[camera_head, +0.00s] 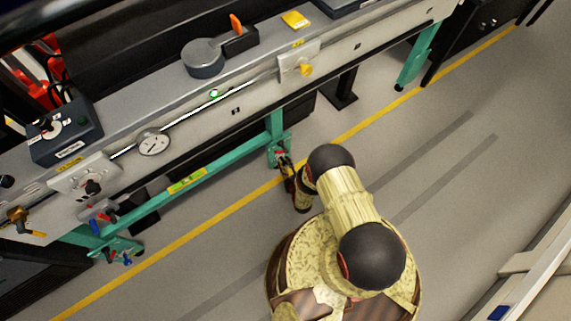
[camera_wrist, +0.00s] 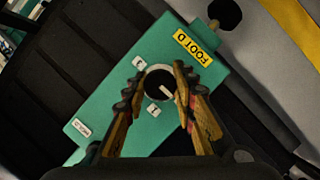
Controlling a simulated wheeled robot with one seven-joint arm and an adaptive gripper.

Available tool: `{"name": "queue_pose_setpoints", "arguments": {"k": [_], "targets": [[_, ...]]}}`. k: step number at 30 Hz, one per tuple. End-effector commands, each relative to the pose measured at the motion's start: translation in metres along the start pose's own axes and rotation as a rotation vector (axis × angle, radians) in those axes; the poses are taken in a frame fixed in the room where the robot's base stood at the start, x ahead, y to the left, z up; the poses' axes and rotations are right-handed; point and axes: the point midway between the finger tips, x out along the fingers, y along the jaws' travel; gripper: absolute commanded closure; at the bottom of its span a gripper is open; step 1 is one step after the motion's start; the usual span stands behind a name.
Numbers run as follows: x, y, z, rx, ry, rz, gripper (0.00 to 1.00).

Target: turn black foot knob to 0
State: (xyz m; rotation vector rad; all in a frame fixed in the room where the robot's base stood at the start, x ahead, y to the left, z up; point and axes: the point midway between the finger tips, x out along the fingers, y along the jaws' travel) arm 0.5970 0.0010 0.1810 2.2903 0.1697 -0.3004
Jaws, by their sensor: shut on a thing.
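The black foot knob (camera_wrist: 159,80) is a round dark dial on a green plate (camera_wrist: 105,115) in the wrist view. Its short white pointer slants toward the lower right of the picture. Small white labels sit at its upper left and just below it; their text is too small to read. A yellow tag (camera_wrist: 193,47) beside it reads "FOOT D", upside down. My gripper (camera_wrist: 158,83) has one finger on each side of the knob and is shut on it. In the head view my gripper (camera_head: 287,178) is at the green foot (camera_head: 280,153) under the bench; the knob is hidden there.
A green rail (camera_head: 165,194) lies low on the left.

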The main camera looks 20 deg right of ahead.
Motion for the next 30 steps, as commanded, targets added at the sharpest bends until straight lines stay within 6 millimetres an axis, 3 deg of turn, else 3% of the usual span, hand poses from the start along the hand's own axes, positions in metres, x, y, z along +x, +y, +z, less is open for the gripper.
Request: {"name": "queue_pose_setpoints", "arguments": {"k": [13, 14, 24, 30], "targets": [[0.0012, 0.0001, -0.0008, -0.011, 0.002, 0.003, 0.98], [0.0012, 0.0001, -0.0008, -0.011, 0.002, 0.003, 0.73], [0.0005, 0.0, -0.0003, -0.01, 0.001, 0.003, 0.54], [0.0003, -0.0001, -0.0002, -0.009, 0.001, 0.003, 0.54]]}}
